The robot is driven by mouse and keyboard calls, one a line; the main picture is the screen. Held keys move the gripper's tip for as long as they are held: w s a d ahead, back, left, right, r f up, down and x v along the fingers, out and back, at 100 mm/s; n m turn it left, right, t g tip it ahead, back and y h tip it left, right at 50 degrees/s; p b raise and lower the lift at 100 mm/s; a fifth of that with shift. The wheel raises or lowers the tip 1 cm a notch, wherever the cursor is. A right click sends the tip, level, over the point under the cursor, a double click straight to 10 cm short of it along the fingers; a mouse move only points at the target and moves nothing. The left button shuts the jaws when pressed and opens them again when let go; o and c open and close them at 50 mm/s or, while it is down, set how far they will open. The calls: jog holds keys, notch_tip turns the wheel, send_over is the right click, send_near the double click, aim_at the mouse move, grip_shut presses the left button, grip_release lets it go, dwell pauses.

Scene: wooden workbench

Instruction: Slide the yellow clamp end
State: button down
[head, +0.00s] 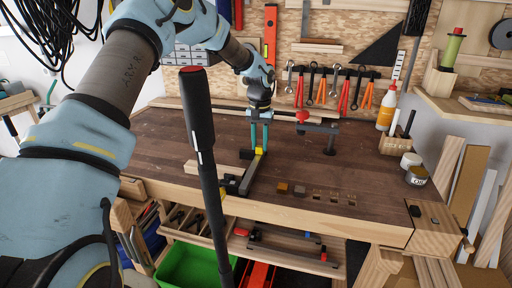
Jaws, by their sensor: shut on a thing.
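The yellow clamp end (259,152) shows as a small yellow piece on the workbench, at the far end of a dark clamp bar (249,174). The bar runs toward the front edge and ends in dark blocks there. My gripper (260,147) points down from above with two teal fingers. The fingers are shut on the yellow clamp end, which is partly hidden by the fingertips.
A wooden strip (205,169) lies left of the bar. A second clamp with a red part (302,116) stands behind and right. Small blocks (282,188) lie near the front edge of the workbench (375,185). A bottle (386,107) and cans stand at the right.

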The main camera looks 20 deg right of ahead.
jog(key=shift+w+d, duration=0.9)
jog(key=shift+w, duration=0.15)
jog(key=c, duration=0.6)
grip_release()
jog(key=shift+r, duration=0.1)
notch_tip(320, 180, up, 11)
jog(key=b, duration=0.2)
jog(key=shift+b, duration=0.35)
jog(key=shift+f, duration=0.2)
